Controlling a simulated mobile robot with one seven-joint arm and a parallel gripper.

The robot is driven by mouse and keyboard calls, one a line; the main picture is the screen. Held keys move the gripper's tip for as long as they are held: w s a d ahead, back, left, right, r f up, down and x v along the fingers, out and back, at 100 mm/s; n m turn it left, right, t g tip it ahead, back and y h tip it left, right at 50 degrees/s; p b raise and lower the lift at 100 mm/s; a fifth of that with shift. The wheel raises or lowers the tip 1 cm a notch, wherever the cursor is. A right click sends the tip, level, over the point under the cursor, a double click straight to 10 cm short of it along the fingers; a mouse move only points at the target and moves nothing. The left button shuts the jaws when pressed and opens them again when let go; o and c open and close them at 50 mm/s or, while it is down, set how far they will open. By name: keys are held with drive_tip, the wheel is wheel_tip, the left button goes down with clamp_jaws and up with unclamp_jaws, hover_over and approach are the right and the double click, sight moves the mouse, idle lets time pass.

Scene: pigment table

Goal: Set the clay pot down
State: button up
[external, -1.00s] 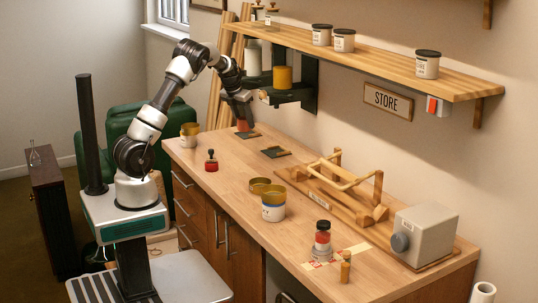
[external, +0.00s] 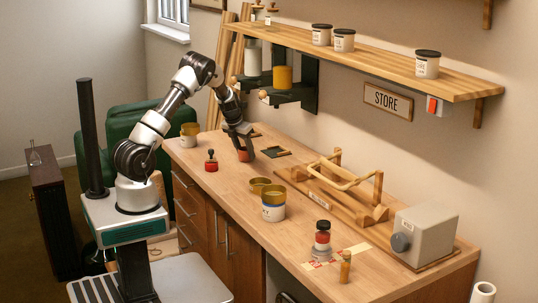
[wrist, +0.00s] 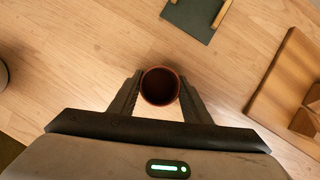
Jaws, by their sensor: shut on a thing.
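The clay pot (external: 243,156) is small and reddish. In the wrist view the pot (wrist: 160,87) shows from above, with a round rim and a dark inside. My gripper (external: 242,149) is shut on the pot, with one finger on each side, and points down. The wrist view also shows my gripper (wrist: 160,80) around it. The pot looks upright and at or just above the wooden tabletop (external: 223,190). Its underside is hidden, so I cannot tell whether it touches the wood.
A dark flat tile (external: 275,152) lies to the right of the pot. A blue-banded tin (external: 273,206) stands nearer the front. A wooden rack (external: 335,190) is farther right. Bare wood surrounds the pot.

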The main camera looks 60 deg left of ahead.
drive_tip(key=shift+f, duration=0.15)
drive_tip(key=o, duration=1.1)
drive_tip(key=shift+r, duration=0.35)
drive_tip(key=p+v, duration=0.1)
drive_tip(key=v, duration=1)
drive_tip(key=shift+s+d+r, duration=0.15)
drive_tip(key=shift+s+r, duration=0.15)
